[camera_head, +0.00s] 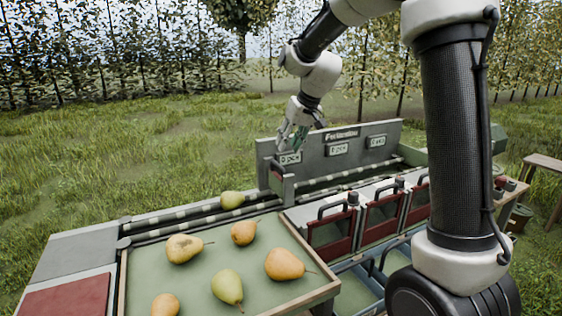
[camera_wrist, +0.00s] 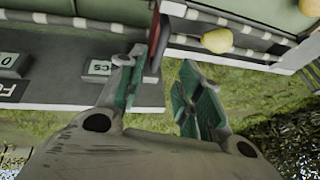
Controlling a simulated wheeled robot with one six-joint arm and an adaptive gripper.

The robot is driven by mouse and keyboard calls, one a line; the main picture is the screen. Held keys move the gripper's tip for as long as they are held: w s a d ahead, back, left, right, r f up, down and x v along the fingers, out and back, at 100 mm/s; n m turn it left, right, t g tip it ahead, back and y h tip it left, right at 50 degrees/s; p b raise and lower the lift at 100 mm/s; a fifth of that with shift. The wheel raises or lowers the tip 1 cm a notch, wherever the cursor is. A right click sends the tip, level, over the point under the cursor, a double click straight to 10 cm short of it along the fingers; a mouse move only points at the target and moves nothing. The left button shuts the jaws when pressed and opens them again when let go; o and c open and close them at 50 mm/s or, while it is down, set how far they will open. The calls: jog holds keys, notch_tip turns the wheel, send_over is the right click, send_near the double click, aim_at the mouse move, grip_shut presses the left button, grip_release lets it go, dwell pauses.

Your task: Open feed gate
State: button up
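My gripper (camera_head: 294,143) hangs from the arm at the near left end of the grey sign panel in the head view. In the wrist view my gripper (camera_wrist: 157,72) is open, its green-padded fingers well apart. What looks like the feed gate (camera_head: 277,167), a small red plate with a grey part, stands across the conveyor below the fingers. In the wrist view the gate (camera_wrist: 154,28) shows edge-on, with a grey bar reaching between the fingertips. I cannot tell whether either finger touches it. A pear (camera_head: 232,199) rests on the conveyor left of the gate.
A tray (camera_head: 301,297) in front holds several pears. The grey sign panel (camera_head: 383,153) stands behind the conveyor, close to my gripper. Several red-fronted bins (camera_head: 331,233) with handles line the near right side. Grass lies open behind.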

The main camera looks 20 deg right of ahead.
send_over(278, 178)
jog(key=d, duration=0.1)
jog(key=f, duration=0.7)
jog(key=shift+w+d+f, duration=0.1)
jog(key=shift+w, duration=0.2)
grip_shut()
